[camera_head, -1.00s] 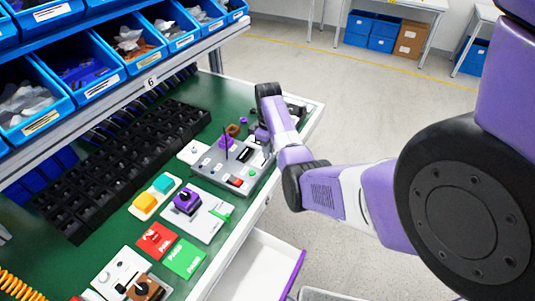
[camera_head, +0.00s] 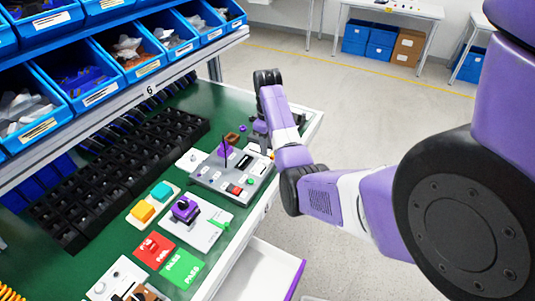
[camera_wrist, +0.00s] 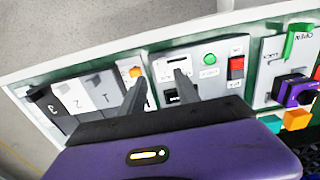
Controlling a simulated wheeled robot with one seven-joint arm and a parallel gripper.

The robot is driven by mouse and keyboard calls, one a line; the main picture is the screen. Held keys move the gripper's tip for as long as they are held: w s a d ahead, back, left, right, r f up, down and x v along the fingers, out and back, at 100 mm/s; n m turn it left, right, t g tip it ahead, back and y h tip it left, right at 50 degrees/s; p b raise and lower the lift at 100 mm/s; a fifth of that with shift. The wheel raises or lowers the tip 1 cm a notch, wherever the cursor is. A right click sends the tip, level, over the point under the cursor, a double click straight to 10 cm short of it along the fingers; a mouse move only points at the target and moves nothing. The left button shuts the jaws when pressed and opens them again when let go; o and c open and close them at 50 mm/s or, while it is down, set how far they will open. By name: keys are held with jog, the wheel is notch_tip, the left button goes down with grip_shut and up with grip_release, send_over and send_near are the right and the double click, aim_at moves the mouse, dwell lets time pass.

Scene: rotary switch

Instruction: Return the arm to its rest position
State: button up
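The rotary switch (camera_head: 186,208) is a purple and black knob on a light panel at the middle of the bench in the head view. It also shows at the right edge of the wrist view (camera_wrist: 297,91). In the wrist view my gripper (camera_wrist: 159,78) has its two dark fingers apart with nothing between them, above the grey control box (camera_wrist: 208,83). In the head view my purple and white arm reaches over the bench's right side, and the fingertips are hard to make out. My gripper is well apart from the rotary switch.
The grey control box (camera_head: 215,180) with a thin upright rod stands below my arm. Black bin trays (camera_head: 120,165) and blue shelf bins (camera_head: 85,80) line the left. An open drawer (camera_head: 262,268) juts out in front.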

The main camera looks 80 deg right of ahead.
jog(key=shift+r, duration=0.55)
